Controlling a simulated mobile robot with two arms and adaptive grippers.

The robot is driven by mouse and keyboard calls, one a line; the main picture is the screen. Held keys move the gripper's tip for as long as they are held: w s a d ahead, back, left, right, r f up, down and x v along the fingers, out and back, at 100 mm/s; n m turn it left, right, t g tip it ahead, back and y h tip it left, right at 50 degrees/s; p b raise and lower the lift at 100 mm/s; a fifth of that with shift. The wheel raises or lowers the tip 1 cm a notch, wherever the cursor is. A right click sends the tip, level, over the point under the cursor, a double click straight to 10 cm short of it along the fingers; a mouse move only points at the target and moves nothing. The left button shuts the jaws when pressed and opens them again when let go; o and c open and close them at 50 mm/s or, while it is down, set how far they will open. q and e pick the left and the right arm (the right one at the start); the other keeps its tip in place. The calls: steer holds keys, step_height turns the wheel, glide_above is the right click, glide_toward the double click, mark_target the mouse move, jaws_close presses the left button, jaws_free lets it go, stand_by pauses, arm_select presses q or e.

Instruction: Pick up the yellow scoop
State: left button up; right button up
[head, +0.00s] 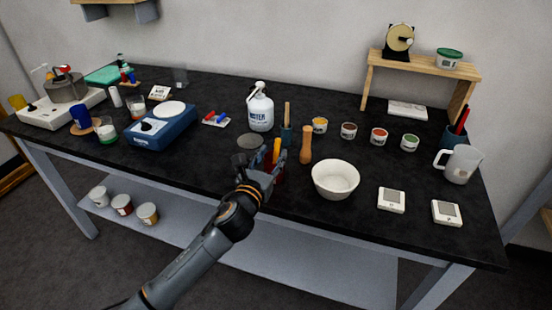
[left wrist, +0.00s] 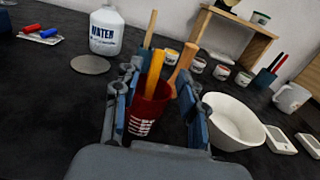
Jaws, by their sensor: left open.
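The yellow scoop shows as an orange-yellow handle (head: 277,148) standing up out of a dark red cup (head: 279,173) on the black table. In the left wrist view the handle (left wrist: 154,72) leans slightly and the red cup (left wrist: 147,112) has white markings. The scoop's lower end is hidden inside the cup. My left gripper (head: 265,170) is at the cup and partly covers it in the head view. In the left wrist view its open fingers (left wrist: 157,88) stand either side of the cup and handle. I cannot tell whether they touch the cup. My right gripper is not in view.
A wooden pestle (head: 306,146) stands close right of the cup, and a white bowl (head: 336,179) is further right. Behind are a blue holder with a wooden handle (head: 287,118) and a white water bottle (head: 260,110). A grey disc (head: 250,141) lies behind left. Bare table lies left.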

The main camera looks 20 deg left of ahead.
mark_target(276, 147)
arm_select(q)
steer(key=shift+w+f, duration=0.15)
steer(key=shift+w, duration=1.25)
steer(key=shift+w+f, duration=0.1)
steer(key=shift+w, duration=1.25)
steer(key=shift+s, duration=0.1)
steer(key=shift+c, duration=0.6)
jaws_close()
